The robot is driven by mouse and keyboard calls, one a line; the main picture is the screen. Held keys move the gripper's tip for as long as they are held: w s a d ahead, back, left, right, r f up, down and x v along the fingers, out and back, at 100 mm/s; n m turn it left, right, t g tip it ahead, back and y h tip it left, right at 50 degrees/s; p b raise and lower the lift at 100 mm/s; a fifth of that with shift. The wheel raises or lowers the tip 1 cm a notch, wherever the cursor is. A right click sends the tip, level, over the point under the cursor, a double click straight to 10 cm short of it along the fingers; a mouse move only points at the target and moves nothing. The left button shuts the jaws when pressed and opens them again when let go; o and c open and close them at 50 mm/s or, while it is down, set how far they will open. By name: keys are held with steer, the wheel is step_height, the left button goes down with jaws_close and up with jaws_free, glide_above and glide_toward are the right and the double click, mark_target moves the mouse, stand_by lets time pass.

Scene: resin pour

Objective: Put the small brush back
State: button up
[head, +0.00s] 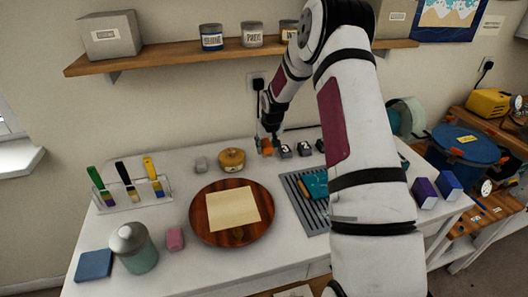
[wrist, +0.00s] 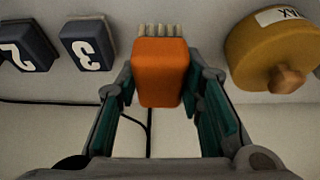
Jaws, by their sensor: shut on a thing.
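My gripper (wrist: 162,82) has its two fingers on either side of an orange block-like thing (wrist: 160,70), shut on it. Pale bristle-like strips show along its far edge, so it looks like a small brush. In the head view the orange thing (head: 267,147) is at the back of the white table, beneath my gripper (head: 268,136), left of the dark numbered blocks. I cannot tell whether it touches the table. A clear holder (head: 134,207) at the table's left holds a green-handled brush (head: 98,182), a black-handled brush (head: 126,178) and a yellow-handled brush (head: 152,172).
A yellow wax tin (head: 231,159), also in the wrist view (wrist: 262,58), stands left of my gripper. A round wooden board (head: 203,226) with a pale sheet, a pink block (head: 175,239), a lidded jar (head: 134,248) and a grey slotted tray (head: 312,215) occupy the table.

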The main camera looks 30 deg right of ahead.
steer(key=shift+w, duration=0.3)
steer(key=shift+s+p+x, duration=0.2)
steer(key=shift+x, duration=0.7)
steer(key=shift+s+p+x, duration=0.15)
steer(key=shift+p+x, duration=0.05)
steer(key=shift+x, duration=0.65)
steer(key=shift+a+f, duration=0.25)
steer(key=shift+f, duration=0.15)
steer(key=o, duration=1)
